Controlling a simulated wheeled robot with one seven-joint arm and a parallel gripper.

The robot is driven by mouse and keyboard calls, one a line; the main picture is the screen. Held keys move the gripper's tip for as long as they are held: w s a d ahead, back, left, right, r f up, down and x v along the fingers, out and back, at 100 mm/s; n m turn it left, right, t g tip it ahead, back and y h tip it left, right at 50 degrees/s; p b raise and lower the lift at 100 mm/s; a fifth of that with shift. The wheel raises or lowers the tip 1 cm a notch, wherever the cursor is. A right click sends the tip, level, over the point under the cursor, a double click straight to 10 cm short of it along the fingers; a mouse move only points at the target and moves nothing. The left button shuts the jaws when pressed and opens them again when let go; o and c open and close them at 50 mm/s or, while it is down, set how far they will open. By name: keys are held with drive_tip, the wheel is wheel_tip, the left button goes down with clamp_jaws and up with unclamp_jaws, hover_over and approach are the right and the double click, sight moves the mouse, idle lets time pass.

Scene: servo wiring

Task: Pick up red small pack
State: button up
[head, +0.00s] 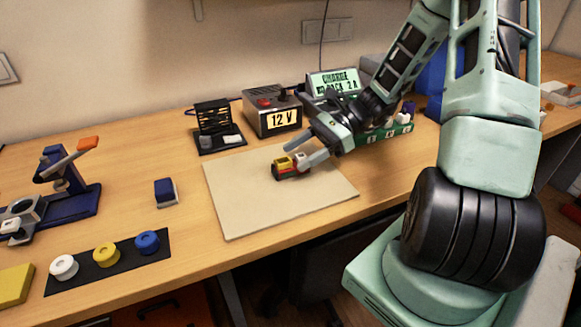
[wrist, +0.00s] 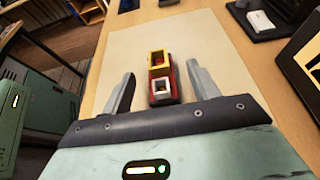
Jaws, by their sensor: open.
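A small red and black block (head: 288,170) with a yellow open-topped part and a white-topped part sits on the beige mat (head: 240,205); its red body looks like the red small pack. In the wrist view the red body (wrist: 174,82) lies between the two fingers, with the yellow part (wrist: 158,60) farther out and the white-topped part nearer my palm. My gripper (head: 310,155) is open, reaching over the mat from the right; it also shows in the wrist view (wrist: 160,82). The fingers stand apart on either side, with a visible gap at each. The block's underside is hidden.
Behind the mat stand a 12 V box (head: 272,112), a charge sign (head: 333,82) and a black rack (head: 217,127). A green strip with small items (head: 385,132) lies under my arm. A dark blue block (head: 166,192) and a black strip with three round pieces (head: 85,280) are left.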

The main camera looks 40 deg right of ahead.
sight(290, 159)
drive_tip(key=x, duration=0.5)
drive_tip(key=shift+r, duration=0.1)
drive_tip(key=c, duration=1.1)
